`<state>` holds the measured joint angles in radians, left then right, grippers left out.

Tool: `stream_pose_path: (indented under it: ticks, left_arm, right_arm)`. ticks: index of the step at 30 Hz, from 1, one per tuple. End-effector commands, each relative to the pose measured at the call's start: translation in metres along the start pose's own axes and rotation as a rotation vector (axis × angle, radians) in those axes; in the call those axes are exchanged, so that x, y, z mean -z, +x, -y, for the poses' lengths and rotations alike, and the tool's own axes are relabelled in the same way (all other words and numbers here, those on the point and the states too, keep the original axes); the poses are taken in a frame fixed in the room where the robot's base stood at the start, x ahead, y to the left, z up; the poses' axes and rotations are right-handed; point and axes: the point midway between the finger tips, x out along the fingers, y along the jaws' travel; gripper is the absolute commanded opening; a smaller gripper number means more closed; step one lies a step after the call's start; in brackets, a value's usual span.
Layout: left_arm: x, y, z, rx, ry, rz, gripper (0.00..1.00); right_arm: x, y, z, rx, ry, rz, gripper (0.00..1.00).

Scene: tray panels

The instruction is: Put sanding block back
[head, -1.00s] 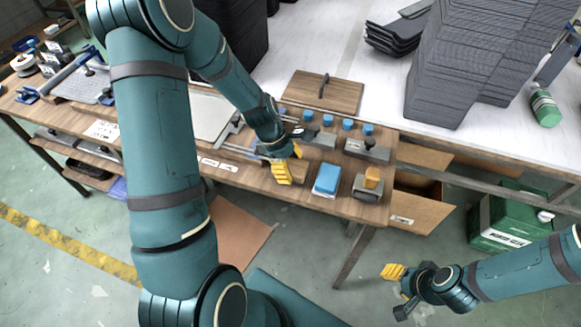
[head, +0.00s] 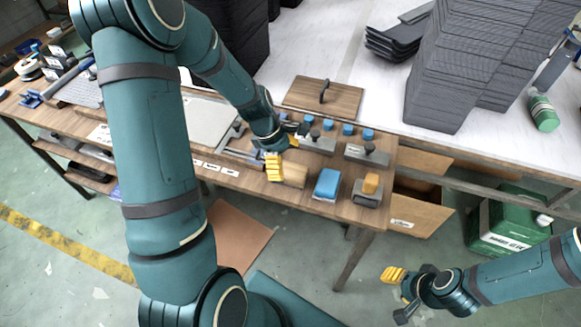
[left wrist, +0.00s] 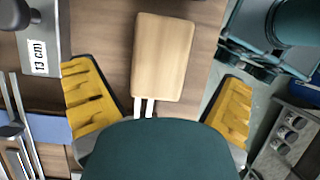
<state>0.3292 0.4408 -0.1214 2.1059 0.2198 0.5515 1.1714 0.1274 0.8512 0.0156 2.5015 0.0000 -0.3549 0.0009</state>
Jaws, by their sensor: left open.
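A pale wooden block with rounded corners, which I take for the sanding block (head: 295,174), lies on the brown wooden bench near its front edge. It also shows in the left wrist view (left wrist: 162,60), with two narrow white strips at its lower end. My left gripper (head: 284,156) is open beside and above it in the head view. In the left wrist view the yellow fingers of this gripper (left wrist: 165,108) are spread on either side, apart from the block. My right gripper (head: 398,290) looks open and empty, away from the bench at the lower right.
A blue block (head: 327,184) and a grey block with an orange top (head: 367,190) stand to the right. Behind are grey holders with black knobs (head: 366,153), several small blue pieces (head: 347,128) and a wooden board with a handle (head: 310,96). Dark trays (head: 455,70) are stacked farther back.

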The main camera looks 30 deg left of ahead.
Motion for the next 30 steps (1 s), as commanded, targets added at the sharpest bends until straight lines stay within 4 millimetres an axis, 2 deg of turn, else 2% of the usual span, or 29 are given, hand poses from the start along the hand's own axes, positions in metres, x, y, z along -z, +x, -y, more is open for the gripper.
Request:
stream_pose_path:
  ticks: [1, 6, 12, 18, 30]
  left_arm:
    - [-0.002, -0.015, -0.001, -0.005, 0.001, -0.001, 0.97]
    - [-0.002, -0.049, -0.001, -0.004, 0.001, 0.000, 0.97]
    - [-0.001, -0.076, -0.001, -0.002, 0.001, 0.000, 0.97]
    - [0.000, -0.084, 0.000, 0.000, 0.001, 0.000, 0.97]
    - [0.000, -0.084, 0.000, 0.000, 0.001, 0.000, 0.97]
  right_arm:
    - [0.000, -0.007, 0.003, 0.000, 0.000, 0.002, 0.47]
    - [-0.001, -0.017, 0.006, 0.000, 0.001, 0.007, 0.47]
    - [-0.002, -0.023, 0.009, 0.001, 0.001, 0.011, 0.47]
    - [-0.003, -0.025, 0.009, 0.001, 0.002, 0.013, 0.47]
    - [-0.003, -0.025, 0.009, 0.001, 0.002, 0.013, 0.47]
